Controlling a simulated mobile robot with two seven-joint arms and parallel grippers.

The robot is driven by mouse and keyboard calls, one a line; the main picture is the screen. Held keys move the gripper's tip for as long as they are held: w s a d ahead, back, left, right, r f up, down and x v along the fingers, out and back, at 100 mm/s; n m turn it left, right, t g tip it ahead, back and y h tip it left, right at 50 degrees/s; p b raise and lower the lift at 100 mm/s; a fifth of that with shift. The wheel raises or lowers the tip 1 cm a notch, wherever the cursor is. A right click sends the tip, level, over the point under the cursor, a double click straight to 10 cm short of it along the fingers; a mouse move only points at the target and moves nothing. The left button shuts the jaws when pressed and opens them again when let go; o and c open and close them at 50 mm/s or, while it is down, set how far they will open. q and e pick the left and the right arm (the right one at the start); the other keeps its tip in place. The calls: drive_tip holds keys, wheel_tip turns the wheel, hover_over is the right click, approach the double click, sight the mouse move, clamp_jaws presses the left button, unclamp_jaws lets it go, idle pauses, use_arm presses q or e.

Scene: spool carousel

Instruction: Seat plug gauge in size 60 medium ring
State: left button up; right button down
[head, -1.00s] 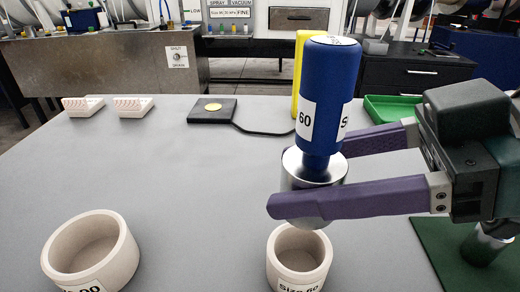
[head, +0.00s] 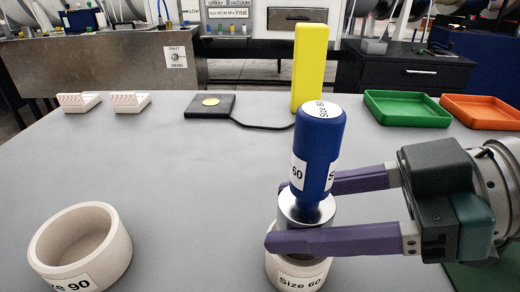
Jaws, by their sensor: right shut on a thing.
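The plug gauge (head: 318,150) has a blue handle marked 60 and a silver metal plug below it. My right gripper (head: 275,235) is shut on the silver part, its purple fingers on either side. The gauge stands nearly upright, with a slight tilt. It is directly over the size 60 ring (head: 297,276), a cream ring labelled "Size 60". The gripper fingers cover the ring's opening, so I cannot tell whether the plug's lower end is inside it. My left gripper is not in view.
A larger cream ring labelled "Size 90" (head: 80,248) stands at the left. A yellow block (head: 309,68), a green tray (head: 407,110) and an orange tray (head: 485,110) are at the back. A black pad (head: 210,106) with a cable lies behind. The middle of the table is clear.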

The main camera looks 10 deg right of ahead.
drive_tip(key=shift+f, duration=0.25)
drive_tip(key=shift+c, duration=1)
unclamp_jaws()
